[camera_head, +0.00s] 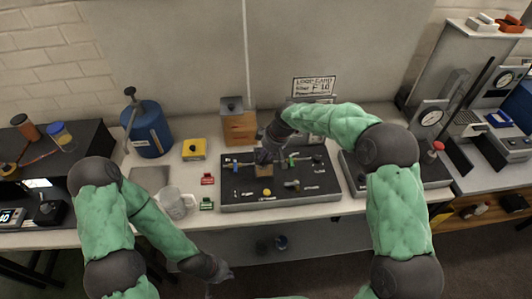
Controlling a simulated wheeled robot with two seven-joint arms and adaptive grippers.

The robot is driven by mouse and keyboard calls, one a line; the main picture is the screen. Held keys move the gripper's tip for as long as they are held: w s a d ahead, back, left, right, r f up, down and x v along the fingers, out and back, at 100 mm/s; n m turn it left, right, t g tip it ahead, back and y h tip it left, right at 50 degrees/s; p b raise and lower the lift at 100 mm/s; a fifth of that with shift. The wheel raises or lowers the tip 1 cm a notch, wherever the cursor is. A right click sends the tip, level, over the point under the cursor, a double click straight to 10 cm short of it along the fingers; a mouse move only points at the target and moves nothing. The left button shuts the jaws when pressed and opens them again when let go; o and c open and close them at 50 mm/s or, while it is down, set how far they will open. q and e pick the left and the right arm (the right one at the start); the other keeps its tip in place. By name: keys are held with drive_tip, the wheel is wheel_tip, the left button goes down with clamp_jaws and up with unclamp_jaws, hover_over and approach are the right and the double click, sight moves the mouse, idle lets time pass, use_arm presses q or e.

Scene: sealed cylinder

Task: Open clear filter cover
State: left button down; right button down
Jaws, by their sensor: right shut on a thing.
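A dark board (300,191) with several small fittings lies on the bench in the middle. My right gripper (264,157) reaches over its back left part, pointing down. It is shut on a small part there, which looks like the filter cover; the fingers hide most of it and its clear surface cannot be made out. A small tan block (264,171) shows just below the fingers. My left gripper (222,274) is low in front of the bench, away from the board. Its fingers are too small and dark to show whether they are open.
A clear jug (177,203) stands left of the board, beside small red (208,180) and green (207,204) blocks. A yellow box (194,150), a blue canister (148,130) and a wooden box (238,125) stand behind. A gauge unit (424,170) stands right of the board.

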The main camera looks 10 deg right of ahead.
drive_tip(key=shift+w+r+g+p, duration=0.35)
drive_tip(key=shift+w+g+p, duration=0.15)
drive_tip(key=shift+p, duration=0.45)
drive_tip(key=shift+w+r+g+p, duration=0.4)
drive_tip(key=shift+w+p, duration=0.2)
drive_tip(key=shift+p, duration=0.3)
drive_tip(key=shift+w+r+g+p, duration=0.1)
drive_tip(key=shift+w+g+p, duration=0.6)
drive_tip(key=shift+w+p, duration=0.15)
drive_tip(key=shift+w+r+p, duration=0.15)
drive_tip(key=shift+w+p, duration=0.15)
drive_tip(key=shift+w, duration=1.35)
